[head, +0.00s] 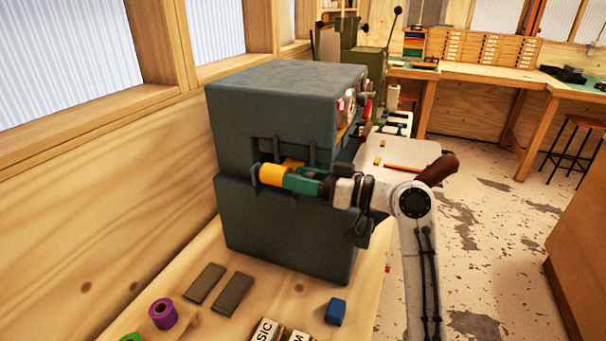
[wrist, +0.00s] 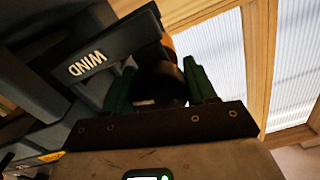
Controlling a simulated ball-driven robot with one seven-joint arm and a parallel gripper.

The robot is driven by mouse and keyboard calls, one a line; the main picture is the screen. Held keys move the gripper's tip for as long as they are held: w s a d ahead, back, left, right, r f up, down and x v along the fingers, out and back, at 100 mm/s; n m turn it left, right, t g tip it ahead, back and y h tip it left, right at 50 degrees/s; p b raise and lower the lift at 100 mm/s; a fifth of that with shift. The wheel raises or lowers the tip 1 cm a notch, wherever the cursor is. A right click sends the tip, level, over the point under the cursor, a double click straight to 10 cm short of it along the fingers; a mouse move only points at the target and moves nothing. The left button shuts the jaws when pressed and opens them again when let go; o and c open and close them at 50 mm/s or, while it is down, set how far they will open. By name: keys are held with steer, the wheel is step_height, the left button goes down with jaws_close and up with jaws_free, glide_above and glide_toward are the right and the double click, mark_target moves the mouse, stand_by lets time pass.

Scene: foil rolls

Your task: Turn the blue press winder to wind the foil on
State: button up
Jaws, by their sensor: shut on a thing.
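The blue-grey press (head: 285,95) stands on the wooden bench, beside the wall. Its winder (head: 274,174) shows as a yellow-orange cylinder at the press's front, just left of my gripper's tips. My gripper (head: 296,181), with green fingers, reaches in from the right and is shut on the winder. In the wrist view, the gripper (wrist: 162,85) has a dark round part of the winder (wrist: 160,78) between its fingers, with a little orange beyond. A dark block marked WIND (wrist: 95,55) is close beside the left finger. I cannot make out the foil or the winder's turn angle.
Two grey bars (head: 233,294), a purple roll (head: 162,313), a blue block (head: 336,311) and white letter blocks (head: 264,331) lie on the bench near the press. A green machine (head: 367,60) stands behind. The floor at right (head: 470,215) is open.

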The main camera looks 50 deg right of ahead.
steer(key=shift+d+m+p, duration=0.1)
steer(key=shift+m+p, duration=0.85)
steer(key=shift+m, duration=0.65)
steer(key=o, duration=1)
steer(key=shift+c, duration=0.2)
steer(key=shift+f, duration=0.1)
